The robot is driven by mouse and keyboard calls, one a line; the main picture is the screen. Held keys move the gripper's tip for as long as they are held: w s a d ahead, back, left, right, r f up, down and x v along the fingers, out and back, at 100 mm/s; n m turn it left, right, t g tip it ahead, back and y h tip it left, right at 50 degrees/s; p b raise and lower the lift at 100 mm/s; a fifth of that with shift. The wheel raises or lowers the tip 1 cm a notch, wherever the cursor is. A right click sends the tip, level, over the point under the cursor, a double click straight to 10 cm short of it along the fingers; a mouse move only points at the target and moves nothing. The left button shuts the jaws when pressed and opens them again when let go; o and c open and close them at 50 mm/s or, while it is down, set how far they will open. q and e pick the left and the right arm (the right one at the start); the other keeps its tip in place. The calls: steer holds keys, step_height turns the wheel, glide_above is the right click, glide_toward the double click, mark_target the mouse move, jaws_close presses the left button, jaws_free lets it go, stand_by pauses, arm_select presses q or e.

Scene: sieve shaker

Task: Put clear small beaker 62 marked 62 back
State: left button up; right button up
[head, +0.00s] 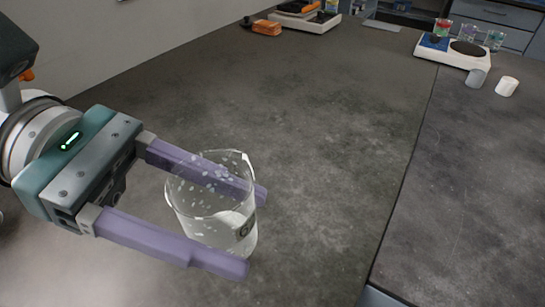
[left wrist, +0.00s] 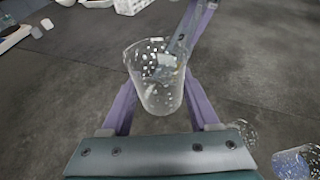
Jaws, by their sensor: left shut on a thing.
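The clear small beaker (head: 212,205) is held upright between the two purple fingers of my left gripper (head: 252,228). It has a dark printed mark low on its side, partly hidden and hard to read. Pale flecks show on its wall. In the left wrist view the beaker (left wrist: 156,90) stands between the fingers, and my left gripper (left wrist: 158,85) is shut on it. In the head view it appears over the grey bench; I cannot tell whether its base touches the top.
A white balance (head: 453,52) with several coloured beakers by it stands at the back right. An orange item (head: 267,27) lies at the back.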

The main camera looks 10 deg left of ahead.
arm_select(q)
steer(key=b, duration=0.3)
glide_above(240, 290)
step_height(240, 290, down, 10)
steer(key=shift+d+r, duration=0.1)
steer(key=shift+r, duration=0.15)
steer(key=shift+f+b, duration=0.9)
steer(key=shift+f, duration=1.05)
steer(key=shift+f, duration=0.1)
steer(key=o, duration=1.4)
steer(key=shift+o, duration=0.2)
steer(key=shift+a+r, duration=0.2)
steer(key=v, duration=1.1)
steer(key=shift+a+r+p, duration=0.2)
steer(key=shift+a+p, duration=0.1)
